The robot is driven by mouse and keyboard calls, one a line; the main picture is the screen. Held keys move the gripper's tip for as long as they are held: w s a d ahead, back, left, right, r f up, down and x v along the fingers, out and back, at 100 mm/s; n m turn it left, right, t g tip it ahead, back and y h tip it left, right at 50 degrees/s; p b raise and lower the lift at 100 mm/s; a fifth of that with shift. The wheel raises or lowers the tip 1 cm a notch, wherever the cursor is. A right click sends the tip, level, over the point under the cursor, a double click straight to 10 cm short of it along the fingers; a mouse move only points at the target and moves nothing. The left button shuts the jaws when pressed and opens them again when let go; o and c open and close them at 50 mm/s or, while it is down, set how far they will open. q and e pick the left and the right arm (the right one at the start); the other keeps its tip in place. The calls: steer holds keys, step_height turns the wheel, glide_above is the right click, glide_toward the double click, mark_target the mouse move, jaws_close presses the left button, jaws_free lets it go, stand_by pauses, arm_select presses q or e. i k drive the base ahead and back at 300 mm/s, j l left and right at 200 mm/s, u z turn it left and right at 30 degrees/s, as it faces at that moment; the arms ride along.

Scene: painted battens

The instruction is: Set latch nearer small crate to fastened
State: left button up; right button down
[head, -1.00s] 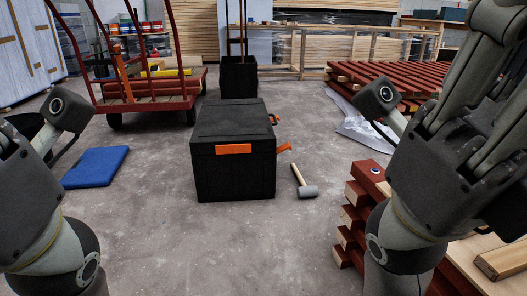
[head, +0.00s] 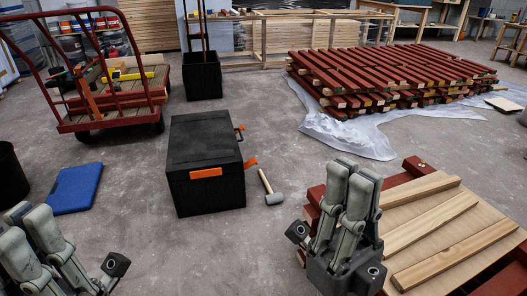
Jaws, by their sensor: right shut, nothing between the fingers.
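A black lidded box (head: 205,150) stands on the floor in the middle of the head view, lid down. An orange plate (head: 206,172) is on its front. On its right side are two orange latches: a far one (head: 240,128) and a near one (head: 250,162), which sticks out from the wall. The far latch is too small to read its setting. A small black open crate (head: 203,75) stands behind the box, closer to the far latch. My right gripper (head: 354,170) is shut and empty, right of the box. My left gripper (head: 28,213) is at bottom left, apart from the box.
A mallet (head: 271,188) lies right of the box. A blue mat (head: 75,187) lies left. A red cart (head: 110,110) stands back left. Red battens (head: 390,75) are stacked over plastic sheeting (head: 350,135). A pallet with wooden boards (head: 430,215) is at right.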

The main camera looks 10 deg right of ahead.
mark_target(251, 162)
steer(key=i+u, duration=0.1)
steer(key=i, duration=1.55)
